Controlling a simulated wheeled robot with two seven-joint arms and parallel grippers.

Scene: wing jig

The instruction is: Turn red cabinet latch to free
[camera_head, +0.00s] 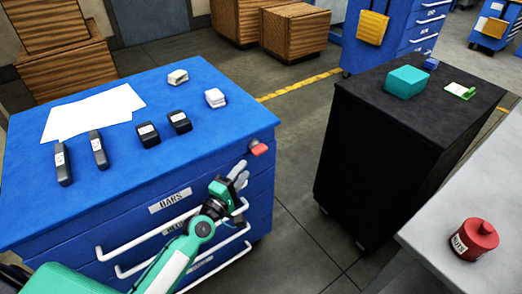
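The red cabinet latch (259,149) sits at the front right corner of the blue cabinet (225,132), just below the top edge. My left gripper (241,170) reaches up from the lower left, in front of the cabinet's drawers. Its grey fingers are just below and left of the latch, and they look apart with nothing between them. A small gap seems to separate the fingertips from the latch. My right gripper is not in view.
The drawer handles (160,229) stick out beside my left arm. White sheets (92,112) and several small dark and white items lie on the cabinet top. A black cabinet (375,155) stands to the right, across open floor. A red canister (474,238) stands on a grey table (440,220).

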